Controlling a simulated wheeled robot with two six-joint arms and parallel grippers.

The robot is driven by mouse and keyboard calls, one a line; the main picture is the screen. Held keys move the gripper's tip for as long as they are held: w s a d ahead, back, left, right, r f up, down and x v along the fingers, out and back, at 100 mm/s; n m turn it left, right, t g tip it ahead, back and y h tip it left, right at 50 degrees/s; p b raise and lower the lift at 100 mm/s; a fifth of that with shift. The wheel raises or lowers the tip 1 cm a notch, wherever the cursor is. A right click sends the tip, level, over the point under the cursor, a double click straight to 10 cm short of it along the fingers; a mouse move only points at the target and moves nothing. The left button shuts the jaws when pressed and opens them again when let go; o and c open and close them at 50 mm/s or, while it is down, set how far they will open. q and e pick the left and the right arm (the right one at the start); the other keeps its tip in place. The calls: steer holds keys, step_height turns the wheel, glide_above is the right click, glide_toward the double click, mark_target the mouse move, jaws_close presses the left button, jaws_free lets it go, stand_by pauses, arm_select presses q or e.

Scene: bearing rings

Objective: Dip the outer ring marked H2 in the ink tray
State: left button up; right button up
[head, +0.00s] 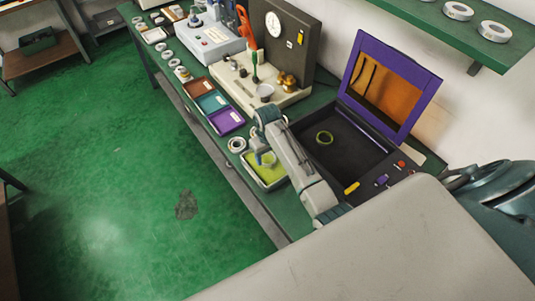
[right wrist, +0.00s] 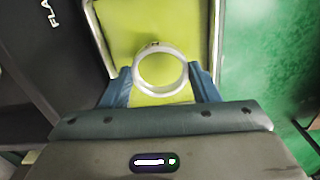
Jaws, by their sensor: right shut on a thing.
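My right gripper (head: 265,159) is over the ink tray (head: 277,174), a shallow tray with a yellow-green inside. In the right wrist view, the gripper (right wrist: 162,88) is shut on a pale grey ring (right wrist: 138,72), one blue finger on each side. The ring lies flat to the camera, with the ink tray's yellow-green floor (right wrist: 120,25) beneath and through it. A small brownish mark shows on the ring's upper edge; I cannot read H2. I cannot tell whether the ring touches the ink. My left gripper is not in view.
A white ring (head: 237,144) lies beside the tray. Brown, teal and purple trays (head: 226,121) and a beige machine (head: 240,92) stand further along the green bench.

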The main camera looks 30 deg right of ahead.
steer(key=shift+f+b, duration=0.75)
steer(key=shift+f, duration=1.65)
stand_by(1.2)
steer(key=shift+r+p, duration=1.05)
steer(key=shift+r, duration=3.25)
steer(key=shift+f, duration=0.1)
